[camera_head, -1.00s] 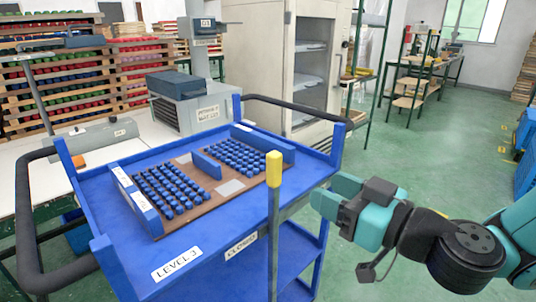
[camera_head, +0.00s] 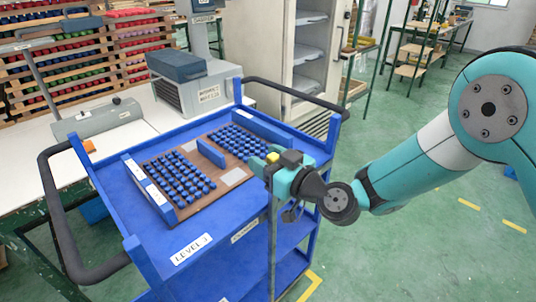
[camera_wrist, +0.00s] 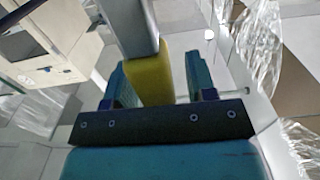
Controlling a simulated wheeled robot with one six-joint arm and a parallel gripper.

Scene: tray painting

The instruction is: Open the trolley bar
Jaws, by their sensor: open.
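The trolley bar (camera_head: 271,235) is a thin grey upright post at the front corner of the blue trolley (camera_head: 150,240). Its top end is yellow and mostly hidden by my gripper in the head view. In the wrist view the yellow end (camera_wrist: 150,80) and the grey bar (camera_wrist: 130,25) lie between the two teal fingers. My gripper (camera_wrist: 158,82) is open around the yellow end, with a gap visible on the right side. In the head view my gripper (camera_head: 262,166) is at the bar's top, beside the trolley's top shelf. A "CLOSED" label (camera_head: 244,231) is on the shelf edge.
A brown tray (camera_head: 234,178) with several blue pieces lies on the top shelf. Black handles (camera_head: 52,200) stick out at the trolley's ends. A white table (camera_head: 60,165) with machines stands behind. Green floor is free at the right.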

